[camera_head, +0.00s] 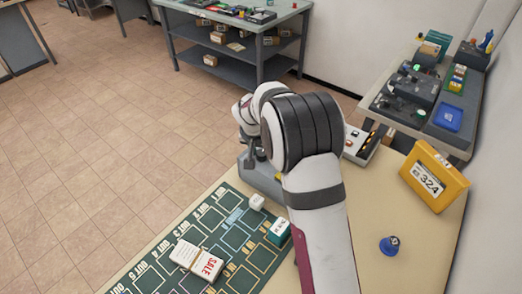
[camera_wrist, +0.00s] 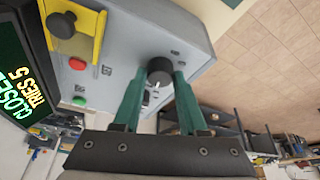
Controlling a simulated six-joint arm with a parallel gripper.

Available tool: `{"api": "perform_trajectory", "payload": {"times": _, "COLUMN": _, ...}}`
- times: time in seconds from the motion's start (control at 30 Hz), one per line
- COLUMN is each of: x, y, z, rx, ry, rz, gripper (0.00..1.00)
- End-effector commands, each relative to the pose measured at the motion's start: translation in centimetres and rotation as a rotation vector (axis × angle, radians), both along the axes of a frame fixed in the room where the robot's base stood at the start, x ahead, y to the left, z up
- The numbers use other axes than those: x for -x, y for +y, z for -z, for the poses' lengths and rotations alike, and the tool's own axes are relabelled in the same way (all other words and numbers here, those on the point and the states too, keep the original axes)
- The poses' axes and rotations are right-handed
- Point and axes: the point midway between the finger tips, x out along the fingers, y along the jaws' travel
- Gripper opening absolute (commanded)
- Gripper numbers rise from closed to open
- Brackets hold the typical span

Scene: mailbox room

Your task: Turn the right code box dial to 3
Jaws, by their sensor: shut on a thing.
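In the wrist view the grey code box (camera_wrist: 207,42) fills the upper part, tilted in the picture. Its display (camera_wrist: 18,75) reads "CLOSED" and "TRIES 5" in lit letters. A round black dial (camera_wrist: 158,70) sits on its face. My gripper (camera_wrist: 159,80) has its two green fingers closed on this dial, one on each side. A small white pointer mark shows just below the dial; the number it points at is not readable.
A yellow bracket (camera_wrist: 88,22) with a dark knob, a red button (camera_wrist: 77,64) and a green button (camera_wrist: 79,101) sit near the dial. In the head view, a green mat (camera_head: 150,262) with white boxes, a yellow box (camera_head: 434,178) and a blue object (camera_head: 389,245) lie around my arm.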

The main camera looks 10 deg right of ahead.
Motion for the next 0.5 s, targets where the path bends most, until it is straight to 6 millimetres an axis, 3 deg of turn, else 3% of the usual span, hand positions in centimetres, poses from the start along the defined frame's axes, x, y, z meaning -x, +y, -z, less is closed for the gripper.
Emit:
{"api": "perform_trajectory", "payload": {"times": 0.27, "x": 0.03, "y": -0.01, "z": -0.02, "rx": -0.001, "ry": 0.000, "rz": -0.019, "gripper": 0.00}}
{"api": "perform_trajectory", "payload": {"times": 0.5, "x": 0.03, "y": -0.13, "z": -0.08, "rx": 0.000, "ry": -0.001, "rz": -0.140, "gripper": 0.00}}
